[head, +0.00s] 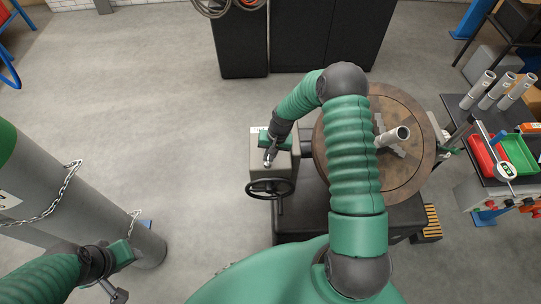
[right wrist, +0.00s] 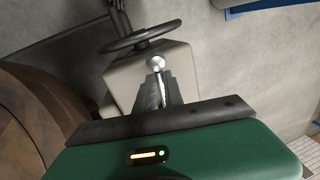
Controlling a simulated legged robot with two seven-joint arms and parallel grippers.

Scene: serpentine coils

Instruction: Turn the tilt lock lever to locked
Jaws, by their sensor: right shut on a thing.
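The tilt lock lever (right wrist: 158,64) ends in a shiny round knob. It stands on a beige box (right wrist: 180,53), which also shows in the head view (head: 257,185). My right gripper (head: 268,157) reaches down over the top of this box. In the right wrist view its two fingers (right wrist: 160,92) are shut on the lever, just below the knob. The lever's lower part is hidden by the fingers and the gripper body. My left gripper (head: 118,294) is at the bottom left, away from the box; whether it is open or shut is unclear.
A black handwheel (head: 270,187) sits on the box's near side. A round brown table (head: 405,105) with a metal pipe piece (head: 393,136) on it stands to the right. A grey cylinder with chains (head: 90,200) stands at the left. Open floor (head: 185,120) lies between.

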